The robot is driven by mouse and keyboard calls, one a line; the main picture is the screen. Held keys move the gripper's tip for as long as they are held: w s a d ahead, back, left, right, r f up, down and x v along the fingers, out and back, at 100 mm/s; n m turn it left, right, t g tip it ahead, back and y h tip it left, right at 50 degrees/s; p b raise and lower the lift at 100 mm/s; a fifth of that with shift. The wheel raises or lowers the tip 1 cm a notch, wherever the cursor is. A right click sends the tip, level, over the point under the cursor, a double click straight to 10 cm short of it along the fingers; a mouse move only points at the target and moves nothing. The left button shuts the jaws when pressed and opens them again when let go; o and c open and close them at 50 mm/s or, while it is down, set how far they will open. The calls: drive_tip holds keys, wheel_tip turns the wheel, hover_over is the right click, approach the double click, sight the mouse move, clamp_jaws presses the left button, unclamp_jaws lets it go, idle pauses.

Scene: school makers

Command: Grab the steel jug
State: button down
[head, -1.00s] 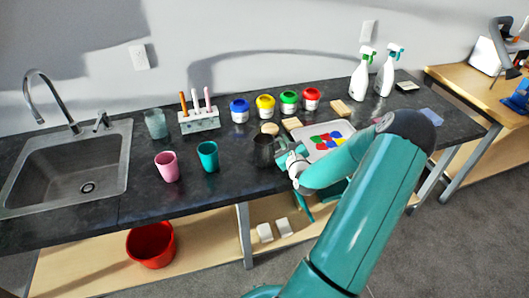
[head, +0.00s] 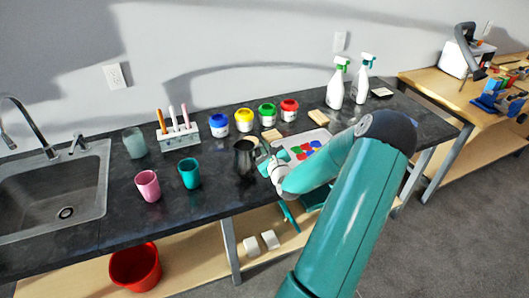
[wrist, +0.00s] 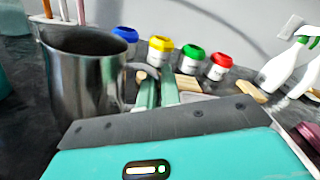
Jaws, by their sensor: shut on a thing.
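The steel jug (head: 244,158) is dark, shiny metal and stands upright at the middle of the black counter, right of the teal cup (head: 189,173). In the wrist view the jug (wrist: 85,85) fills the left side, with its handle toward my fingers. My gripper (wrist: 157,92) is shut on the jug's handle; the exact contact is partly hidden by the fingers. In the head view my gripper (head: 264,161) is at the jug's right side. The jug looks slightly above the counter, but its base is hard to make out.
A pink cup (head: 148,186) and a grey cup (head: 134,142) stand left. Several paint jars, including a blue-lidded one (head: 219,126), line the back. A paint tray (head: 324,134) lies right, under my arm. Spray bottles (head: 336,88) stand farther right. A sink (head: 62,200) is at far left.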

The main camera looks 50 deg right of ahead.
drive_tip(key=s+a+r, duration=0.8)
drive_tip(key=a+r, duration=0.2)
drive_tip(key=a, duration=0.1)
drive_tip(key=shift+s, duration=0.25)
idle(0.4)
